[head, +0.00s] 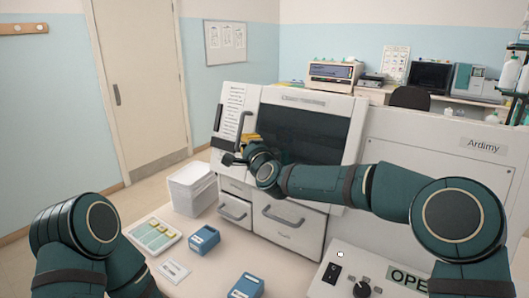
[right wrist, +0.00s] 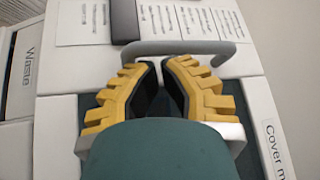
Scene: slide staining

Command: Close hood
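The white stainer's hood (head: 303,101) has a large dark window and slopes down above the drawers. It looks lowered, but my right arm covers part of its lower edge, so I cannot tell if it is fully seated. A grey bar handle (head: 245,117) stands at its left side and also shows in the right wrist view (right wrist: 180,47). My right gripper (head: 251,137), with yellow ribbed fingers, is just below the handle. In the right wrist view its fingertips (right wrist: 160,64) are drawn together, with the bar just beyond them and not between them. Contact is unclear. My left gripper is outside the view.
Drawers (head: 285,222) are under the hood. A white container stack (head: 191,188), a slide tray (head: 153,236) and blue boxes (head: 204,239) stand on the bench in front. A control panel (head: 345,282) is at the lower right. A white machine labelled Ardimy (head: 430,145) stands at the right.

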